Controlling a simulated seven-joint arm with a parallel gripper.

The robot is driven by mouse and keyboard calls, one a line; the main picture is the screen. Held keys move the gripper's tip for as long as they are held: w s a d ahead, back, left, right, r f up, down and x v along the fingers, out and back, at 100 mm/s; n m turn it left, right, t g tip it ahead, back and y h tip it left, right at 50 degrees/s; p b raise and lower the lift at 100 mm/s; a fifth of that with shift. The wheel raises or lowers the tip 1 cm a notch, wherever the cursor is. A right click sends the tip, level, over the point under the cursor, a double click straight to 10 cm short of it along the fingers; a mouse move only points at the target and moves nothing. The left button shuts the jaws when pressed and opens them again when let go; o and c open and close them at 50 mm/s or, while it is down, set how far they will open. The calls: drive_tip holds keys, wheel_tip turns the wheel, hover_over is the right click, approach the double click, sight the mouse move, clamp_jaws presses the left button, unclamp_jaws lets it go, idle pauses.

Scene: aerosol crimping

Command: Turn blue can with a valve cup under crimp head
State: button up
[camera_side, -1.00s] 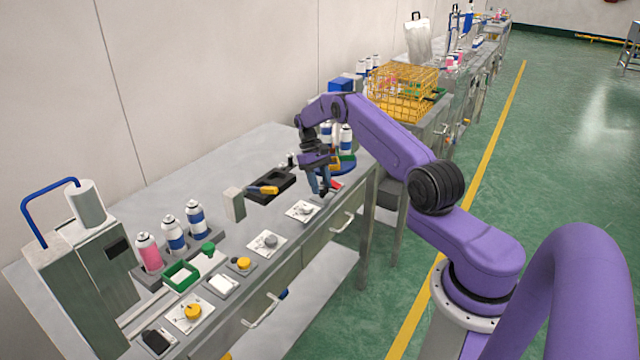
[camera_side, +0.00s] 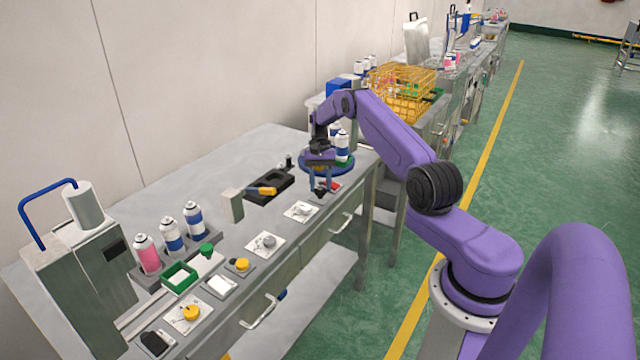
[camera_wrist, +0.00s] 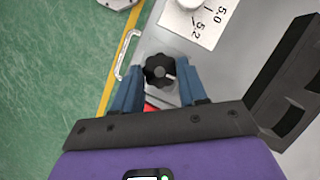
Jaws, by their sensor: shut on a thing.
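My gripper (camera_side: 322,188) points down at the far end of the bench. In the wrist view its two blue fingers (camera_wrist: 161,78) are shut on a black lobed knob (camera_wrist: 158,70). A blue round turntable (camera_side: 341,169) is just behind the gripper, partly hidden by it. A blue-and-white can (camera_side: 342,147) stands upright there, with another partly hidden behind my arm. Any valve cup on these cans is too small to make out. I cannot tell which part is the crimp head.
A rack at the near left holds a pink can (camera_side: 148,255) and two blue-banded cans (camera_side: 172,236). A grey machine (camera_side: 85,285) with a blue handle stands at the left end. A black tray (camera_side: 268,187) and a white card (camera_side: 301,211) lie near the gripper.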

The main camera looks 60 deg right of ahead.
idle(0.4)
drive_tip(key=o, duration=1.1)
drive_tip(key=shift+c, duration=0.2)
drive_tip(key=shift+r, duration=0.1)
drive_tip(key=v, duration=0.7)
drive_tip(key=shift+r, duration=0.2)
